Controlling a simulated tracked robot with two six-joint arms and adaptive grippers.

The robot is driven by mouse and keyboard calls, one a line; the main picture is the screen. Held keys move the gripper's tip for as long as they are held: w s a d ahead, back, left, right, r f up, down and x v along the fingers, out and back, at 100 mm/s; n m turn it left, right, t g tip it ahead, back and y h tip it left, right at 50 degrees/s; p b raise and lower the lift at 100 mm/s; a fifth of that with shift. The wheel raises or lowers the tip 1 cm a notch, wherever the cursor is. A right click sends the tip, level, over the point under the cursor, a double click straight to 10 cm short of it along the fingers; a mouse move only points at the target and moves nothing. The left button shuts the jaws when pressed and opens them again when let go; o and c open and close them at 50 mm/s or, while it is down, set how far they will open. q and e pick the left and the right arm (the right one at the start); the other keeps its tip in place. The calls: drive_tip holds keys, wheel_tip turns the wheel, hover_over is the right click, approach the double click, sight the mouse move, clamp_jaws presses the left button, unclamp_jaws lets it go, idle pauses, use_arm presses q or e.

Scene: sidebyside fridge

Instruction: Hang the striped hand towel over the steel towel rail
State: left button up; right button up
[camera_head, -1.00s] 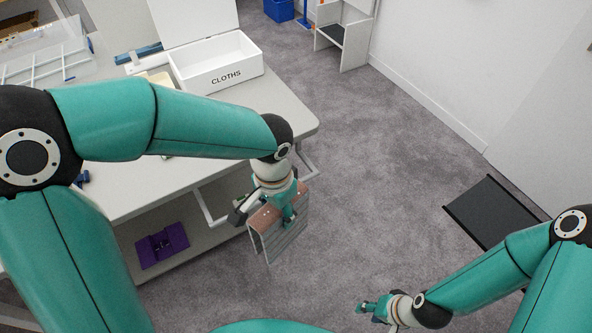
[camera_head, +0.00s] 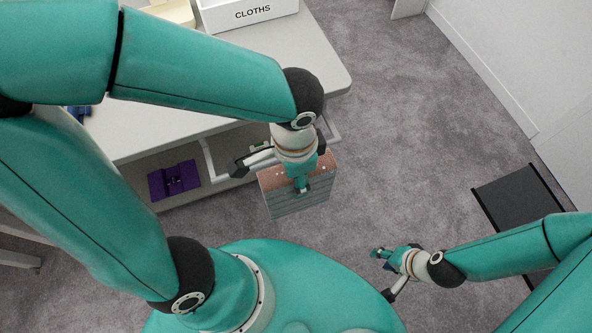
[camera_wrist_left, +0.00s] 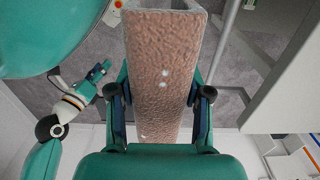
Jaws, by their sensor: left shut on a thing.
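My left gripper (camera_head: 302,186) is shut on the striped hand towel (camera_head: 290,205), which hangs folded below it with a pinkish-brown top and grey striped sides. In the left wrist view the towel (camera_wrist_left: 165,70) runs up between the two fingers. The steel towel rail (camera_head: 212,160) runs along the table's front edge, partly hidden behind my left wrist. The towel is in front of the rail, on the robot's side, and appears apart from it. My right gripper (camera_head: 381,257) is low at the right over the floor, holding nothing visible; its finger gap is too small to judge.
The white table (camera_head: 320,65) carries a white box marked CLOTHS (camera_head: 250,12). A purple item (camera_head: 175,180) lies on the shelf below. A dark flat platform (camera_head: 520,205) stands at the right. Grey carpet is clear between table and platform.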

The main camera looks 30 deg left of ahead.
use_arm(q)
drive_tip(key=shift+w+a, duration=2.4)
drive_tip(key=shift+a, duration=0.5)
drive_tip(key=p, duration=0.1)
hover_over(276, 158)
wheel_tip(276, 158, down, 20)
drive_tip(key=b, duration=1.6)
drive_tip(key=shift+r, duration=0.25)
drive_tip(key=o, duration=1.1)
drive_tip(key=shift+o, duration=0.2)
drive_tip(key=shift+r, duration=0.1)
